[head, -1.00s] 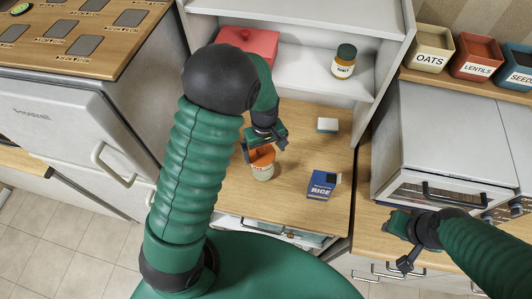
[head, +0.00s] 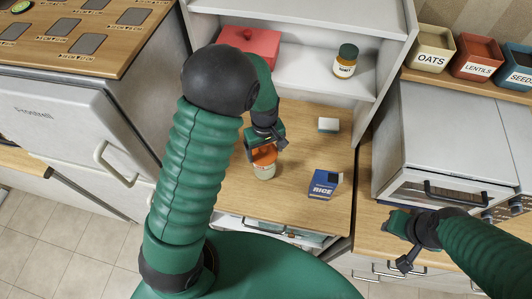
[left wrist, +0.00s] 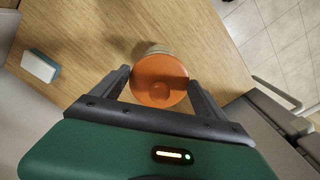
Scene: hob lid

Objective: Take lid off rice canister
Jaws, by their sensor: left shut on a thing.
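A small pale canister (head: 264,172) with an orange lid (head: 264,157) stands on the wooden counter. My left gripper (head: 264,149) is over it, shut on the lid. In the left wrist view the round orange lid (left wrist: 159,80) with its centre knob sits between the two dark fingers (left wrist: 158,88). A bit of the canister (left wrist: 157,48) shows behind it. The lid appears to be on the canister; no gap shows. Any label on the canister is unreadable. My right gripper (head: 403,243) is at the right over the other counter, empty; its jaw opening is unclear.
A small white and teal block (head: 328,125) lies behind. A shelf holds a red box (head: 250,47) and a honey jar (head: 345,61). A toaster oven (head: 440,150) stands at the right.

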